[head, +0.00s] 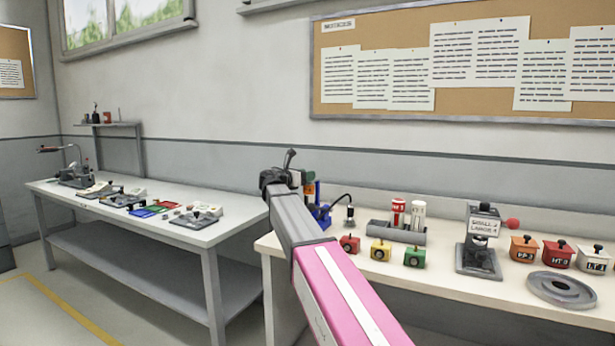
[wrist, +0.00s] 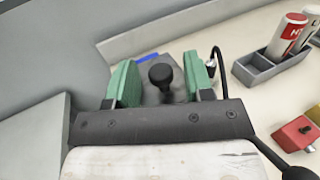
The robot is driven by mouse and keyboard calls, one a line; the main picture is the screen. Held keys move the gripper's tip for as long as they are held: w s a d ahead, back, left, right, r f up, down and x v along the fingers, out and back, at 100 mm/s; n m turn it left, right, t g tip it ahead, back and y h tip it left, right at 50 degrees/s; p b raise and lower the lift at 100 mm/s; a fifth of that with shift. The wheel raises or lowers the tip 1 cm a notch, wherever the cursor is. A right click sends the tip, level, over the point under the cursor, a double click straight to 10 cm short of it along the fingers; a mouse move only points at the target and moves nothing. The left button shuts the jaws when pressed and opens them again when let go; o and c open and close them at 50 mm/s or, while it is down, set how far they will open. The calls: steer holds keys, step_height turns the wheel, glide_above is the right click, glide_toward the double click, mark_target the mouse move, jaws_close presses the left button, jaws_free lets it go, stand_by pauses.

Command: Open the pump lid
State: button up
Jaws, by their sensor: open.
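In the wrist view, a black knob (wrist: 161,75) stands on a grey part (wrist: 153,95), which may be the pump's lid. My gripper (wrist: 161,82) is open. Its two green fingers lie left and right of the knob, with a gap on each side. I cannot tell whether the fingertips are level with the knob. A blue part (wrist: 148,57) shows just behind. In the head view, the blue body (head: 321,214), likely the pump, stands at the right bench's left end with a black hose beside it. My arm hides much of it there.
On the right bench (head: 460,290) stand red, yellow and green knobbed blocks (head: 381,251), a grey holder (head: 396,232) with red and white cylinders, a grey stand (head: 479,245), several labelled boxes (head: 558,253) and a round grey ring (head: 562,289). A left bench (head: 130,222) holds other parts.

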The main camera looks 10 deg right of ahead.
steer(key=shift+w+d, duration=0.25)
steer(key=shift+d, duration=0.15)
jaws_close()
